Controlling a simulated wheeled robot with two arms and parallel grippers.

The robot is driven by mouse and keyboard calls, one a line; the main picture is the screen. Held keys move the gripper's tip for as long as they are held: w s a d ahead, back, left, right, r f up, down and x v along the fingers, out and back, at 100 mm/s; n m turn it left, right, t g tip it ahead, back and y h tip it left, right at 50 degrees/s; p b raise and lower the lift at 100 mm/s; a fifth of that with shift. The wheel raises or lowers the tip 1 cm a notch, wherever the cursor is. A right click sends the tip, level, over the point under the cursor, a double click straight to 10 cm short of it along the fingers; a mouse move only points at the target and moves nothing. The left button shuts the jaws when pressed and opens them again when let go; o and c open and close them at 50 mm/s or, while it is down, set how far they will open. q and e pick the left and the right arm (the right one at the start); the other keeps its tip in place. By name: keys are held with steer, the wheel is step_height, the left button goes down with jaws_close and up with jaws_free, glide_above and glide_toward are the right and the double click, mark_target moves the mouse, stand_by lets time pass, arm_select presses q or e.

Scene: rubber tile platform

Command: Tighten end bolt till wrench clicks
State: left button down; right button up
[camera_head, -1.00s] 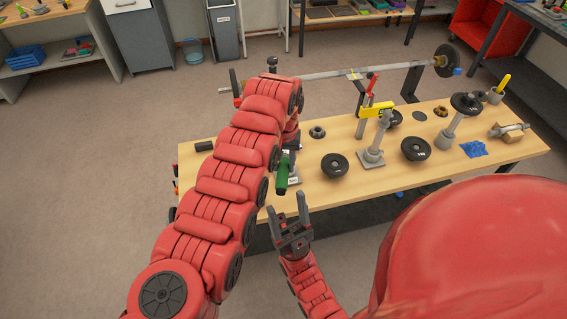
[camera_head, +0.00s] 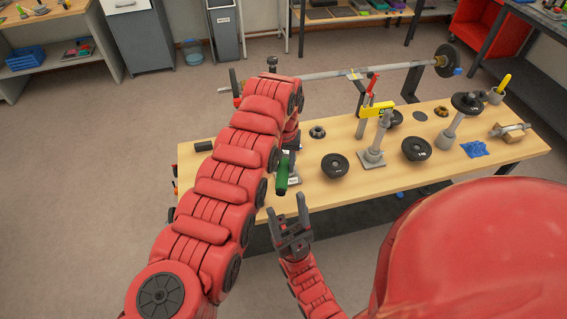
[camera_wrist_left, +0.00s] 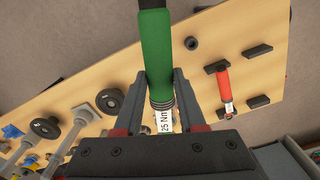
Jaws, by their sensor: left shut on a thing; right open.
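My left gripper (camera_wrist_left: 168,105) is shut on a green-handled wrench (camera_wrist_left: 157,50) with a white 25 Nm label, seen in the left wrist view. In the head view the wrench's green handle (camera_head: 282,173) shows beside my left arm above the table's front part; the wrench's head is hidden. A long steel bar (camera_head: 380,68) with a dark plate (camera_head: 447,60) at its right end is held up at the table's back. I cannot make out the end bolt. My right gripper (camera_head: 288,215) is open and empty in front of the table edge.
A red-handled tool (camera_wrist_left: 223,85) lies on the board in the wrist view. The floor left of the table is clear.

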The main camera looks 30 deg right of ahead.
arm_select(q)
steer(key=shift+f+b, duration=0.6)
steer(key=shift+f, duration=0.3)
steer(key=shift+r, duration=0.1)
steer(key=shift+w+a+m, duration=0.65)
steer(key=shift+a+m, duration=0.1)
steer(key=shift+m, duration=0.05)
steer(key=shift+a, duration=0.1)
steer(key=shift+w+a+m, duration=0.6)
steer(key=shift+w+m, duration=0.1)
steer(key=shift+m, duration=0.1)
steer(key=shift+w+a+m, duration=0.25)
steer(key=shift+m, duration=0.05)
